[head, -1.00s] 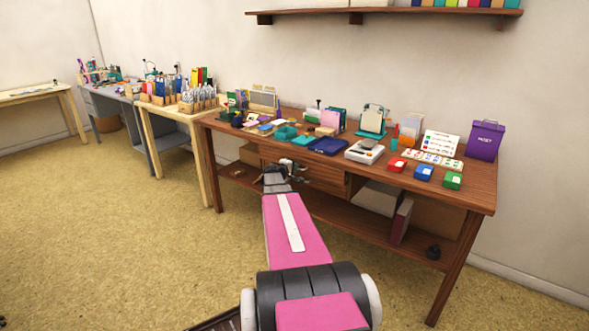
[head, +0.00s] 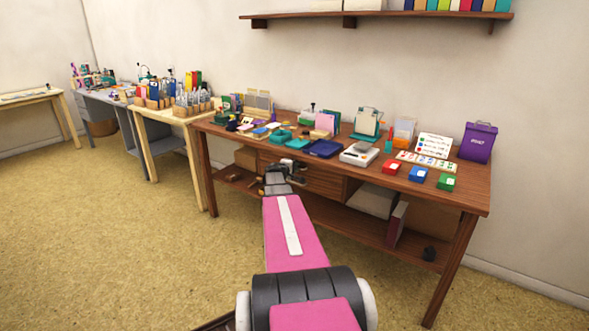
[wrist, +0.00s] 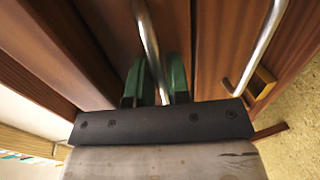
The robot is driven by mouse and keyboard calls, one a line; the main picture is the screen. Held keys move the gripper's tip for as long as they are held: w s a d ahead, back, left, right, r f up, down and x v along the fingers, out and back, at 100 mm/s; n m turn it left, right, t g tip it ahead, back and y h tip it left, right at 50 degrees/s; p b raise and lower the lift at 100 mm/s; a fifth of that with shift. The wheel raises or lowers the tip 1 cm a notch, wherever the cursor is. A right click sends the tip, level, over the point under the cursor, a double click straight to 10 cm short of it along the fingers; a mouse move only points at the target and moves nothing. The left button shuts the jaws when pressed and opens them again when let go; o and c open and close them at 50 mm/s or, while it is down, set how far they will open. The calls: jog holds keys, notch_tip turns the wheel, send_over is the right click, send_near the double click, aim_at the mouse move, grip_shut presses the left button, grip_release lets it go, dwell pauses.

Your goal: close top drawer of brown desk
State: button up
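The brown desk (head: 462,196) stands along the wall in the head view, with wooden drawers (head: 322,184) under its top. My gripper (head: 284,172) is at the drawers' left side, small and partly hidden by my arm. In the wrist view my gripper's two green fingers (wrist: 156,82) stand on either side of a metal bar handle (wrist: 147,38) on a wooden front. I cannot tell whether they press on it. A second metal handle (wrist: 262,48) is on the front to the right. How far the top drawer stands out is unclear.
Stamp pads, a scale (head: 360,154) and a purple box (head: 478,141) stand on the desktop. Boxes (head: 372,202) sit on the lower shelf. A pale wooden table (head: 160,114) adjoins at left. The floor (head: 110,250) at left is clear.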

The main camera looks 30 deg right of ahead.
jog(key=v, duration=1.1)
jog(key=s+a+f+m+g+y, duration=0.1)
jog(key=s+a+f+y, duration=0.3)
jog(key=a, duration=0.9)
jog(key=s+a+f+m+g+y, duration=0.2)
jog(key=s+a+f+g+y, duration=0.1)
jog(key=s+a, duration=0.7)
jog(key=s+a+f+m+g+y, duration=0.1)
jog(key=s+a+f+y, duration=0.4)
jog(key=a, duration=1.1)
jog(key=s+g+y, duration=0.1)
jog(key=s+y, duration=0.1)
jog(key=shift+s+f, duration=0.3)
jog(key=shift+s, duration=0.05)
